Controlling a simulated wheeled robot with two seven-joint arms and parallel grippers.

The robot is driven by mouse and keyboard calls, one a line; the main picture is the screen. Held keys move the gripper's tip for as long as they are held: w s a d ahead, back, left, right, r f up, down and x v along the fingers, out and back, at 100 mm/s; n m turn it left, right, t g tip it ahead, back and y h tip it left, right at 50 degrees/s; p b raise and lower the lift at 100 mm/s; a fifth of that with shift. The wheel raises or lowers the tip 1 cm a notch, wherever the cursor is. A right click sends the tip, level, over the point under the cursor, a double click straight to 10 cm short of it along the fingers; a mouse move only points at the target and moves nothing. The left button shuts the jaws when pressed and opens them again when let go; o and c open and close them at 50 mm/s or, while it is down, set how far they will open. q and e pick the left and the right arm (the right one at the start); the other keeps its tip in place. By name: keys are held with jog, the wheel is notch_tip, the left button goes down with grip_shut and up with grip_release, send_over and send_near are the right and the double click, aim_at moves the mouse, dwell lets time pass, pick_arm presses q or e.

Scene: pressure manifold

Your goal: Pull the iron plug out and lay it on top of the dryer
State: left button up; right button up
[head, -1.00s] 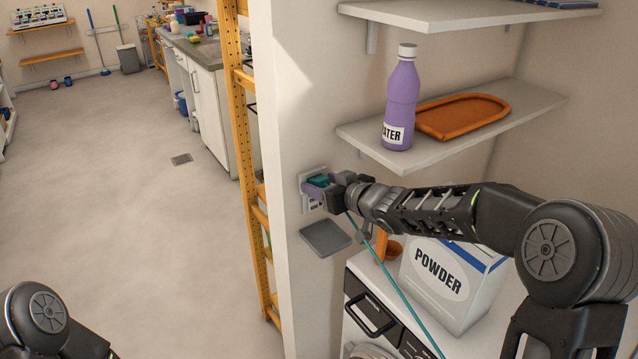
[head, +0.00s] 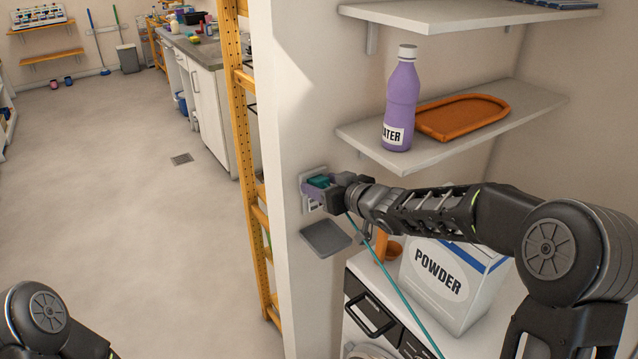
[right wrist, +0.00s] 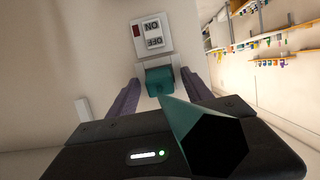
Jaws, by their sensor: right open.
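The teal iron plug (head: 318,182) sits at the wall socket plate (head: 306,178); it also shows in the right wrist view (right wrist: 160,80). My right gripper (head: 315,188) is open at the plug. In the right wrist view its two purple fingers stand on either side of the plug, with a narrow gap showing on each side. A teal cord (head: 405,295) hangs down to the right below the gripper. The white machine with a dark front panel at the lower right, apparently the dryer, shows its top (head: 372,266). My left gripper is out of frame.
A powder box (head: 448,285) and an orange item (head: 391,250) stand on the machine's top. A grey wall plate (head: 325,238) is below the socket. A purple bottle (head: 401,100) and an orange tray (head: 462,115) are on the shelf (head: 375,150) above my forearm.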

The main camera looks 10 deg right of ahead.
aim_at(324, 185)
grip_shut()
dwell(0.8)
dwell(0.5)
jog(key=shift+s+d+r, duration=0.1)
jog(key=shift+s+d, duration=0.05)
jog(key=shift+s, duration=0.05)
jog(key=shift+s+d+r, duration=0.15)
jog(key=shift+s+r, duration=0.05)
jog(key=shift+s, duration=0.3)
jog(key=shift+p+v, duration=0.95)
jog(key=shift+v, duration=1.25)
